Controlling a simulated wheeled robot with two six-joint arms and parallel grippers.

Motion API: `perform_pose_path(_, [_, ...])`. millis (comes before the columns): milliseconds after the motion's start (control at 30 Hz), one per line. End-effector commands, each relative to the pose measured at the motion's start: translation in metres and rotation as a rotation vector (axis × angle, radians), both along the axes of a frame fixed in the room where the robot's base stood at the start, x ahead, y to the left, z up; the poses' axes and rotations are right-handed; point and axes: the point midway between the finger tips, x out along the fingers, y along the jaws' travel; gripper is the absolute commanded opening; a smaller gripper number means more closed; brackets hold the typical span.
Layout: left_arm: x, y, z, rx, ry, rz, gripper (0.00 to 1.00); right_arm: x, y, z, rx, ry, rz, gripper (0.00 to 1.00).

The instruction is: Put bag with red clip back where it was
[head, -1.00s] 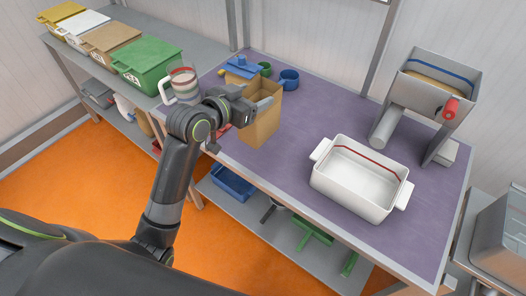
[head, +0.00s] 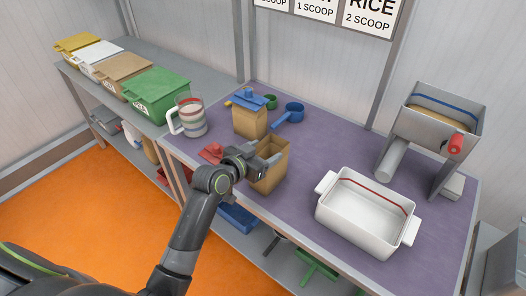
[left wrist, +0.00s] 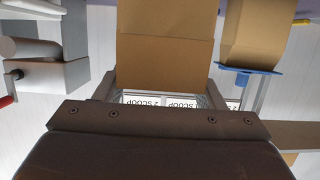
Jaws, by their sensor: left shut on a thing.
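An open brown paper bag (head: 267,178) with no clip on its top is between the fingers of my left gripper (head: 268,158), which is shut on it. The bag is low at the table's front edge; I cannot tell whether its bottom touches. It also fills the upper middle of the left wrist view (left wrist: 165,45). A red clip (head: 210,152) lies on the purple table, left of the bag and partly behind my wrist. A second brown bag (head: 249,121), closed with a blue clip (head: 249,97), stands behind. My right gripper is not in view.
A clear jug (head: 190,118) with a white handle stands left. Blue (head: 293,112) and green (head: 270,101) scoops lie behind. A white bin (head: 365,215) and grey hopper (head: 435,120) stand right. Lidded bins, one green (head: 157,92), line the side shelf. Mid-table is clear.

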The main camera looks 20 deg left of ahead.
Motion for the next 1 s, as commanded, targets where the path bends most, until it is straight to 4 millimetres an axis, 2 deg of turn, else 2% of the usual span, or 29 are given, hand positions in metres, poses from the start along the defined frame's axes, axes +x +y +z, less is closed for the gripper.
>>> perform_pose_path(267, [0.000, 0.000, -0.003, 0.000, -0.001, 0.000, 0.36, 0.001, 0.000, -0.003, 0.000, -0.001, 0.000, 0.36])
perform_pose_path(300, [0.000, 0.000, -0.002, 0.000, -0.001, 0.000, 0.67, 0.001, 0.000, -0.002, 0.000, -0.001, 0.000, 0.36])
perform_pose_path(433, [0.000, 0.000, -0.002, 0.000, 0.000, 0.000, 0.84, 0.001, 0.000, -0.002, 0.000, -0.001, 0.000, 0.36])
perform_pose_path(800, [0.000, 0.000, 0.003, 0.000, -0.001, 0.000, 0.85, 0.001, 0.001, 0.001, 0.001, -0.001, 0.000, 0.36])
perform_pose_path(1000, [-0.022, 0.008, 0.007, 0.002, -0.002, 0.000, 0.85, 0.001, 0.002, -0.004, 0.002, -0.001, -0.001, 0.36])
